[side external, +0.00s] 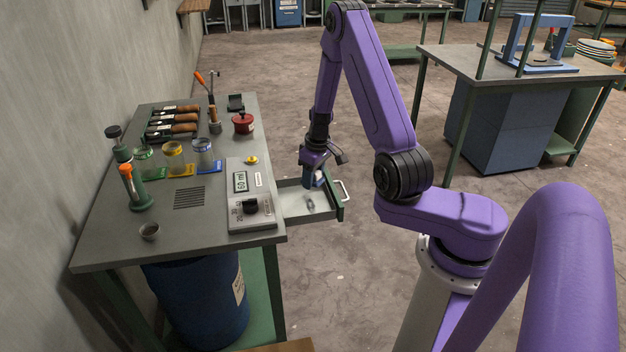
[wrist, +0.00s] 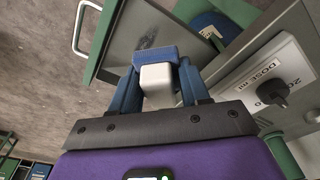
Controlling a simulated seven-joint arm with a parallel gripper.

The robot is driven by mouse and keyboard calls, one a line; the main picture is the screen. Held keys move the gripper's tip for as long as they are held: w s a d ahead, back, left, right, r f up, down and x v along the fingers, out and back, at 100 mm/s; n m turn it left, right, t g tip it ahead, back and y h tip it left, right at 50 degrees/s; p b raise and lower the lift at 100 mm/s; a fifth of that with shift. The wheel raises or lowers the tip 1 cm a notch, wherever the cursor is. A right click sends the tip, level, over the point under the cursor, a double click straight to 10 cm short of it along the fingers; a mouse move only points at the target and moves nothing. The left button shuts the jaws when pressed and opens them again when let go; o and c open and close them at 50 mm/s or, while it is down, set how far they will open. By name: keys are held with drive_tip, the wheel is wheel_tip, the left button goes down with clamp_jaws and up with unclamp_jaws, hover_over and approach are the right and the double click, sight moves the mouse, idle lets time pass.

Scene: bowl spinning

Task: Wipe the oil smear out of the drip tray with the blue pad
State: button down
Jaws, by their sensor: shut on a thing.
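The drip tray (side external: 296,214) is a shallow drawer pulled out from the bench, with a pale inside, green front and light handle. A dark oil smear (side external: 310,204) shows on its floor. It also shows as a dark patch (wrist: 148,38) past the pad in the wrist view. My gripper (side external: 313,178) is over the tray's far part. In the wrist view its blue fingers are shut on the white grip (wrist: 157,77) of the blue pad (wrist: 155,56). The pad points into the tray; whether it touches the floor I cannot tell.
The bench (side external: 205,230) stands left of the tray. A blue barrel (side external: 200,300) stands below. The floor right of the tray is clear.

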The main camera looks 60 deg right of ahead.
drive_tip(key=shift+f, duration=0.1)
idle(0.5)
drive_tip(key=shift+a+f, duration=0.15)
drive_tip(key=shift+f, duration=0.4)
drive_tip(key=shift+s+f+t, duration=0.1)
drive_tip(key=shift+f+t, duration=0.4)
drive_tip(key=shift+f, duration=0.7)
drive_tip(key=shift+s+f+t, duration=0.1)
drive_tip(key=shift+f+t, duration=0.4)
drive_tip(key=shift+f, duration=0.65)
drive_tip(key=shift+h, duration=0.3)
drive_tip(key=shift+f, duration=0.15)
